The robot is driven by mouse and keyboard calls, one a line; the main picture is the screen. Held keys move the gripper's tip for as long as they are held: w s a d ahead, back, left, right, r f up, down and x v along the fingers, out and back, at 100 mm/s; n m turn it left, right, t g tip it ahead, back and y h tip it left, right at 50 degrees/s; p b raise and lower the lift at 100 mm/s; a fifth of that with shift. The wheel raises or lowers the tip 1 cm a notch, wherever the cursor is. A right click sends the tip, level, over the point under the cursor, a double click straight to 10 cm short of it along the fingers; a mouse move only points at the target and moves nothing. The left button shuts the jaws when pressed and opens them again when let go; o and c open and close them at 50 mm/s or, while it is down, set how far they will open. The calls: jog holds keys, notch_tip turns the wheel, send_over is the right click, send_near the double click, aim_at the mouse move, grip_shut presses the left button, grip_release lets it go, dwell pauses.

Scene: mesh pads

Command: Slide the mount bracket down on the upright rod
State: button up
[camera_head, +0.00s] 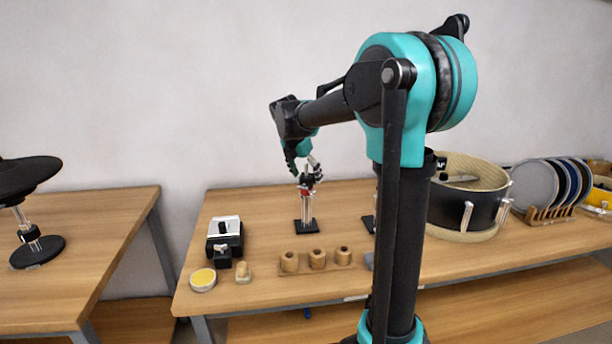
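An upright silver rod (308,207) stands on a flat black base (306,226) on the middle table. A small dark and red piece, which looks like the mount bracket (306,190), is around or against the rod's upper part. My gripper (309,176) reaches down from above, its fingers at this piece near the rod's top. The fingers are too small and overlapped to show whether they touch or grip it. My arm's dark links hide part of the table to the right.
A wooden block with holes (317,261), a black device (224,238) and a round yellow-topped tin (203,280) lie in front and left. A large drum shell (466,200) and a rack of round pads (549,190) stand right. A side table (95,225) is at left.

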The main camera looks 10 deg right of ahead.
jog(key=v, duration=1.2)
dwell(0.3)
